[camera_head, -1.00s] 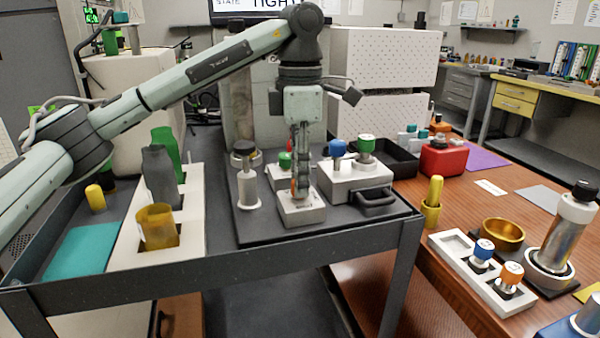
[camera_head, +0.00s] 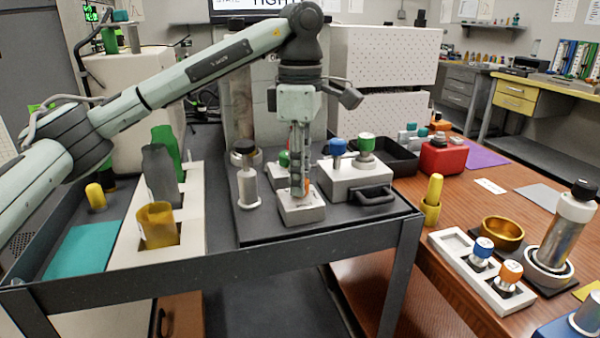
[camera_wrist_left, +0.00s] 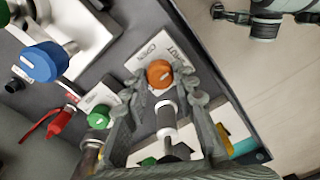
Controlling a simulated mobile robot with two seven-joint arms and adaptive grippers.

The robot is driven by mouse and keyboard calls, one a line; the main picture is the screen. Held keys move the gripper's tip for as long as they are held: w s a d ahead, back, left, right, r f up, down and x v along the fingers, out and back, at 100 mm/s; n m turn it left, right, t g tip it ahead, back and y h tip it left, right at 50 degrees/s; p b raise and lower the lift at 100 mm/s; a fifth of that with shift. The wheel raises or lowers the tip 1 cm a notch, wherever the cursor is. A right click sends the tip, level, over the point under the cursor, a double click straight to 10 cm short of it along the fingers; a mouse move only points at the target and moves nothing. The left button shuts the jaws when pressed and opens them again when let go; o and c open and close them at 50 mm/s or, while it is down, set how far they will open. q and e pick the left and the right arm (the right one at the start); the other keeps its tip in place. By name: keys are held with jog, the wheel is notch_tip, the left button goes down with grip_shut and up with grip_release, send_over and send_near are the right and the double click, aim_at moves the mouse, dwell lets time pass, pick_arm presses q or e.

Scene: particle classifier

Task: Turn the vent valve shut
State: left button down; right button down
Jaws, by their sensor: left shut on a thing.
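The valve with the orange knob (camera_wrist_left: 160,73) sits on a small white block (camera_head: 302,213) near the front edge of the dark board on the cart. In the left wrist view the block's label shows OPEN and SHUT, and the knob has a white mark. My left gripper (camera_head: 299,190) points straight down over this block. Its fingers are shut on the orange knob, one on either side, and hide most of it in the head view. At the top right of the left wrist view, part of what looks like my right gripper (camera_wrist_left: 232,14) shows, too partial to judge its jaws.
A green knob (camera_wrist_left: 98,116) stands close behind the gripper. A larger block with blue (camera_head: 338,147) and green (camera_head: 366,143) knobs is to the right. The cart's front edge is close in front.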

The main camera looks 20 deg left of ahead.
pick_arm(q)
jog(key=c, duration=1.2)
grip_release()
notch_tip(320, 180, up, 12)
